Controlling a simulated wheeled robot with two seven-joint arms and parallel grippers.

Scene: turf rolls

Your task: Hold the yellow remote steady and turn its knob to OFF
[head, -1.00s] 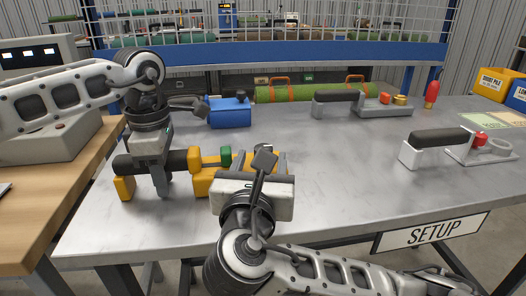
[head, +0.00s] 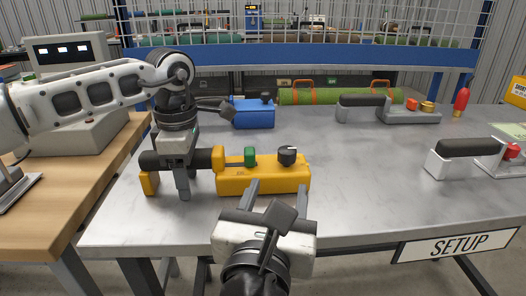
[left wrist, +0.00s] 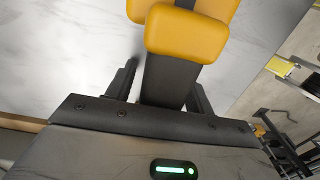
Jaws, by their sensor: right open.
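The yellow remote (head: 235,182) lies on the metal table, with a black handle (head: 155,160) at its left end. A round black knob (head: 287,155) with a white mark stands on top near its right end, and a green part (head: 250,157) is to its left. I cannot read the OFF label. My left gripper (head: 183,180) is shut on the black handle, which also shows between its fingers in the left wrist view (left wrist: 167,82). My right gripper (head: 277,190) is open and empty at the remote's near side, below the knob in the picture.
A blue box with a black knob (head: 253,113) stands behind the remote. Two grey devices with black handles (head: 362,100) (head: 470,147) are to the right, with a red bottle (head: 461,102) at the back. The table's middle right is clear.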

